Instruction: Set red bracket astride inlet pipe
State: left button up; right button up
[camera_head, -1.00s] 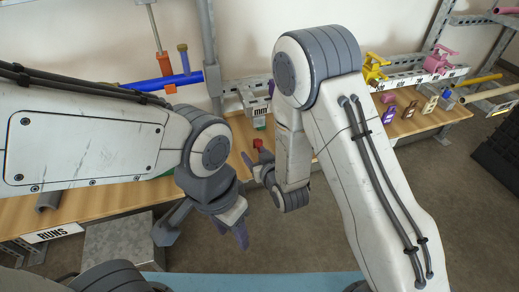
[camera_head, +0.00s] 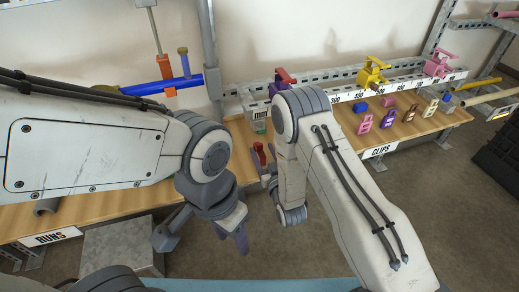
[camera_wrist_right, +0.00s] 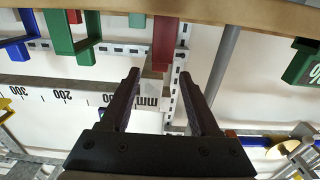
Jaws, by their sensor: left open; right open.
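A small red bracket (camera_head: 260,150) stands on the wooden bench, partly hidden by my right gripper (camera_head: 262,172). In the right wrist view, the red bracket (camera_wrist_right: 165,42) lies beyond and between the two fingertips of my open right gripper (camera_wrist_right: 163,88). No contact shows. A blue pipe (camera_head: 160,86) runs level at the back left of the bench; I cannot tell for certain that it is the inlet pipe. My left gripper (camera_head: 237,238) is open, empty, pointing down in front of the bench, well away from the bracket.
A numbered rail (camera_head: 345,93) at the back carries red, yellow (camera_head: 373,72) and pink (camera_head: 440,62) clamps. Several coloured clips (camera_head: 388,117) stand at the bench's right. Green (camera_wrist_right: 68,38) and blue brackets (camera_wrist_right: 18,45) show beside the red one in the wrist view.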

aim_at(259, 144)
jog(key=shift+x, duration=2)
grip_shut()
jog(key=shift+r+p, duration=0.1)
jog(key=shift+p, duration=0.2)
